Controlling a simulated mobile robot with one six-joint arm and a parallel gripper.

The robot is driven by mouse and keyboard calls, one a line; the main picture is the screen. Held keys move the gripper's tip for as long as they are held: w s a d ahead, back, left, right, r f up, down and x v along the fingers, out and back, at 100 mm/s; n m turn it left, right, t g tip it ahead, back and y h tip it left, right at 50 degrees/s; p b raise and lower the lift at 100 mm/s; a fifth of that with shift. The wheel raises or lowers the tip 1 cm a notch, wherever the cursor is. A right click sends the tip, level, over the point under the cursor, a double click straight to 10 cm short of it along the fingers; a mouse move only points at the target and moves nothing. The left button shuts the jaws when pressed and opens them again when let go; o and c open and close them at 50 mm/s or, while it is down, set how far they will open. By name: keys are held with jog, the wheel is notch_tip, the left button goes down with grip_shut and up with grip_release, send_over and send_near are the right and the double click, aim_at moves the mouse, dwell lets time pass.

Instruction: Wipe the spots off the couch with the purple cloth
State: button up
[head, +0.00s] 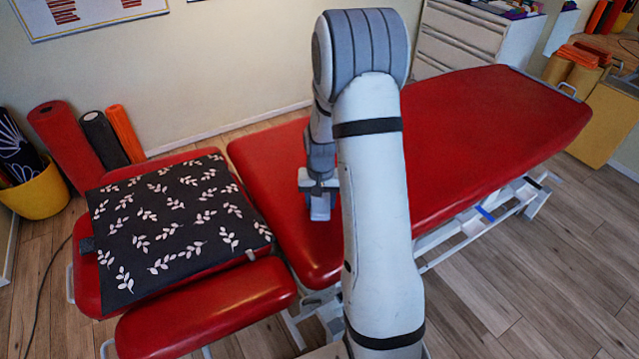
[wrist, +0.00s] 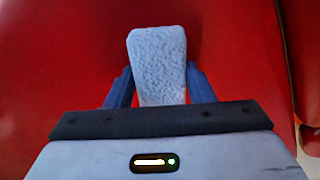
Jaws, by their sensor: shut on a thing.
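The couch (head: 480,125) is red and runs from the middle to the right of the head view. Its red surface also fills the wrist view (wrist: 60,60). My gripper (head: 319,190) is low over the couch's near left part. In the wrist view, my gripper's blue fingers (wrist: 158,88) are shut on a pale, bluish, textured cloth (wrist: 157,50). The cloth looks light blue rather than clearly purple, and cannot be told apart in the head view. I cannot tell whether it touches the couch. I see no spots; my arm hides part of the couch.
A black pillow with white leaves (head: 175,225) lies on the couch's left section. Rolled mats (head: 65,150) and a yellow bin (head: 40,195) stand at the left. A white drawer cabinet (head: 465,35) stands behind the couch. Wooden floor is clear at the front right.

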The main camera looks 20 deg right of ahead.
jog(key=shift+a+r+p, duration=0.1)
jog(key=shift+r+p, duration=2.4)
jog(key=shift+r, duration=1.6)
jog(key=shift+s+f, duration=0.1)
